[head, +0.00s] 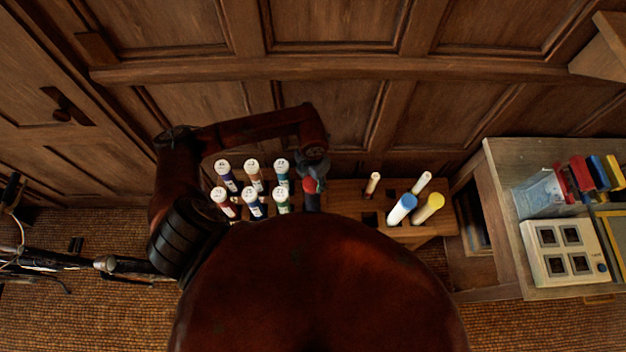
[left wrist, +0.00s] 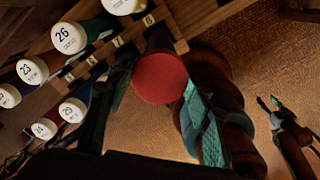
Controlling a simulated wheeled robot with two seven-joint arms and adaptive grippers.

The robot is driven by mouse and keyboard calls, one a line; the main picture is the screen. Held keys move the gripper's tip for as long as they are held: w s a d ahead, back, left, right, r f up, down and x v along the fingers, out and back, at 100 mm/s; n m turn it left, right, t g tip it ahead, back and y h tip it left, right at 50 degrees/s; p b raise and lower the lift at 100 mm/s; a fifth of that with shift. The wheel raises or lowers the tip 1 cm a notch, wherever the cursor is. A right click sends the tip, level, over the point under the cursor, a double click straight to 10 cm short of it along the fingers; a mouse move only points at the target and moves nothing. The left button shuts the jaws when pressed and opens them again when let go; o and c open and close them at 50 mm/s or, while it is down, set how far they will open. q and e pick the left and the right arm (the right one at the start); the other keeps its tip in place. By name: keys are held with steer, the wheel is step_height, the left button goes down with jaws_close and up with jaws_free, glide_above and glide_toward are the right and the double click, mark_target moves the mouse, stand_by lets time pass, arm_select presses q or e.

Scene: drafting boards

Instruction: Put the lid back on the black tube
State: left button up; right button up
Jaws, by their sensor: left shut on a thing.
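My left gripper (head: 314,186) is shut on a round red lid (left wrist: 160,78), seen face-on between its two teal-padded fingers in the left wrist view. The lid also shows as a small red spot in the head view (head: 309,185). The gripper is just right of the numbered tubes, over the wooden rack. A dark shape lies behind the lid; I cannot tell whether it is the black tube or whether the lid touches it. A gripper with teal tips, apparently my right one (left wrist: 268,103), shows small at the right of the left wrist view; its jaw state is unclear.
Several tubes with numbered white lids (head: 252,164) stand in two rows left of the gripper. A panelled wall rises behind. A side table (head: 508,218) stands right.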

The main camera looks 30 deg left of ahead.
arm_select(q)
steer(key=o, duration=0.9)
steer(key=shift+c, duration=0.2)
steer(key=shift+o, duration=0.6)
steer(key=o, duration=0.4)
steer(key=shift+r, duration=0.1)
steer(key=shift+r+p, duration=2.05)
steer(key=shift+r, duration=1.4)
